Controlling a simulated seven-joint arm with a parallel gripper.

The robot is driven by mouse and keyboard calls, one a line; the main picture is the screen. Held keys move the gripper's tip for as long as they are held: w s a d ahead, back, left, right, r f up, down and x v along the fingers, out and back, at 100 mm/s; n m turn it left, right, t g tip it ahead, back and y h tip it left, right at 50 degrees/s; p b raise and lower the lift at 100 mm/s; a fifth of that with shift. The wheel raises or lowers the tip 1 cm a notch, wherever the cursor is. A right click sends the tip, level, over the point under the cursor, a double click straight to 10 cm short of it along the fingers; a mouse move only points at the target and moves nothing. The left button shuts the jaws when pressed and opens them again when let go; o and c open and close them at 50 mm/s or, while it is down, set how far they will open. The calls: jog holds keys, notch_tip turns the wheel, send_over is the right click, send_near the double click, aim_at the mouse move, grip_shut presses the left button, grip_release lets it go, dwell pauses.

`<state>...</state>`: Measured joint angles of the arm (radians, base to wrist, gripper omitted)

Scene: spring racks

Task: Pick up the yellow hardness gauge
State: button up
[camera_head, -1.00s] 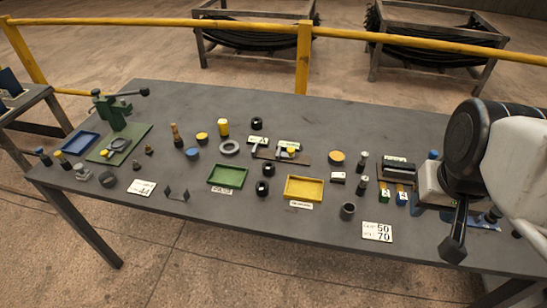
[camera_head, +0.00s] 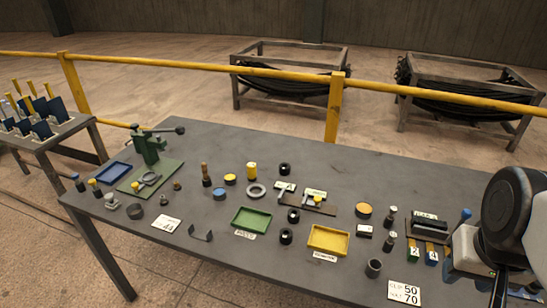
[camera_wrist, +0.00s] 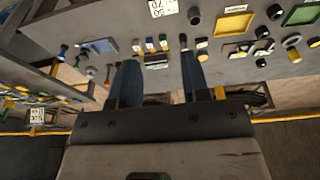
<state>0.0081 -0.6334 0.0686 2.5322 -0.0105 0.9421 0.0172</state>
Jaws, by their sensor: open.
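Several small yellow items stand on the grey bench, and I cannot tell for sure which is the hardness gauge. An upright yellow cylinder (camera_head: 251,171) stands behind a grey ring (camera_head: 256,190). A low round yellow-topped piece (camera_head: 230,179) sits to its left. A small yellow piece (camera_head: 317,199) lies by labelled parts near the bench middle. My gripper (camera_wrist: 160,78) is open and empty in the wrist view, its two dark blue fingers apart over the bench's edge. In the head view my arm is at the far right, away from these yellow items.
A yellow tray (camera_head: 328,240) and a green tray (camera_head: 251,220) lie mid-bench. A green press (camera_head: 150,150) and a blue tray (camera_head: 114,173) are at the left. Yellow- and blue-ended blocks (camera_head: 430,257) lie near my arm. The back of the bench is clear; a yellow rail (camera_head: 200,67) runs behind.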

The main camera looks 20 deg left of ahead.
jog(key=o, duration=0.5)
jog(key=w+a+r+m, duration=0.2)
jog(key=w+a, duration=0.2)
jog(key=w, duration=0.5)
jog(key=w+a+r+m, duration=0.2)
jog(key=w+a+m, duration=0.15)
jog(key=w, duration=0.55)
jog(key=w+a+f+m+g, duration=0.1)
jog(key=w+a+f+m, duration=0.25)
jog(key=w+a, duration=1.05)
jog(key=m+g, duration=0.2)
jog(key=m, duration=0.7)
send_over(250, 164)
jog(key=f, duration=2.1)
jog(key=shift+d+f, duration=0.1)
jog(key=shift+d, duration=0.3)
jog(key=shift+a+f, duration=0.25)
jog(key=shift+a, duration=0.05)
